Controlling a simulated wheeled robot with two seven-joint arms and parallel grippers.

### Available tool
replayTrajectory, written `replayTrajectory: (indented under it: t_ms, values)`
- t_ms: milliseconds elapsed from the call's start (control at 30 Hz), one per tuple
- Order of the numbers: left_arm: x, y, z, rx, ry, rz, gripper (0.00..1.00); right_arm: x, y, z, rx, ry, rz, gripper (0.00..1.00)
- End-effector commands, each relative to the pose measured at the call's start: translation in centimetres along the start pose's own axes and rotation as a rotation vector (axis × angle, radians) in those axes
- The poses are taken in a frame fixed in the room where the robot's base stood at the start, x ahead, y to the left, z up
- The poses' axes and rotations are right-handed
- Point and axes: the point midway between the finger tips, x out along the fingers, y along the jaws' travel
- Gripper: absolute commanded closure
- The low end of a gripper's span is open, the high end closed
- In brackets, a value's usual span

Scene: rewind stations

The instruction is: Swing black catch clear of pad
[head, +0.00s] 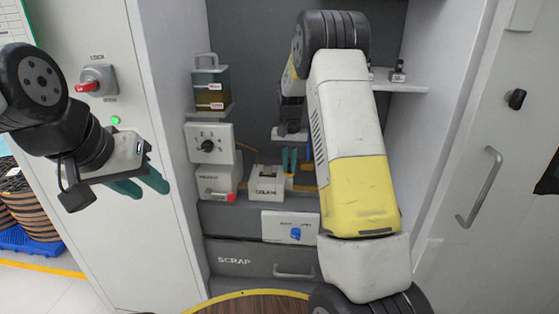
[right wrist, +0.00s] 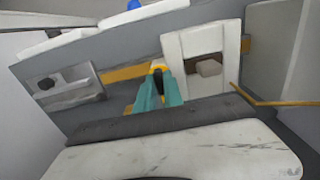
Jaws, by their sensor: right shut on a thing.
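My right gripper (head: 290,158) reaches into the grey cabinet, its teal fingers pointing down beside a small white labelled box (head: 266,183). In the right wrist view my right gripper (right wrist: 159,92) is shut on a small black piece with a yellow edge (right wrist: 158,69). This piece seems to be the black catch, mostly hidden between the fingers. The white box also shows in the right wrist view (right wrist: 172,52), with a dark recess holding a brownish block (right wrist: 209,68), possibly the pad. My left gripper (head: 142,185) is open and empty outside the cabinet, at the left.
A white box with a black dial (head: 208,144) and one with a red knob (head: 216,182) stand left of the right gripper. A shelf (head: 405,86) is at the right.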

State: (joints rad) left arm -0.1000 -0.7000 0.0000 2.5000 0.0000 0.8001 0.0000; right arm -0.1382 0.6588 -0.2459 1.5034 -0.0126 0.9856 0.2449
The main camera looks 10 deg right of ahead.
Motion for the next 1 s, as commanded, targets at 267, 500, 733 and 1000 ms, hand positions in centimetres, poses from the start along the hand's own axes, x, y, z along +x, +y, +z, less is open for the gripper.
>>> replayTrajectory:
  t_ms: [267, 500, 733, 1000]
  values:
    - [0.0, 0.0, 0.0, 0.000, 0.000, 0.000, 0.64, -0.1, 0.0, -0.1, 0.002, 0.003, -0.002, 0.74]
    - [0.0, 0.0, 0.0, 0.000, 0.000, 0.000, 0.64, -0.1, 0.0, 0.0, 0.001, 0.001, -0.001, 0.66]
    - [0.0, 0.0, 0.0, 0.000, 0.000, 0.000, 0.64, -1.0, 0.0, -0.1, 0.000, 0.004, -0.002, 0.66]
    - [0.0, 0.0, 0.0, 0.000, 0.000, 0.000, 0.64, -5.6, 0.0, -0.1, 0.001, 0.005, -0.002, 0.66]
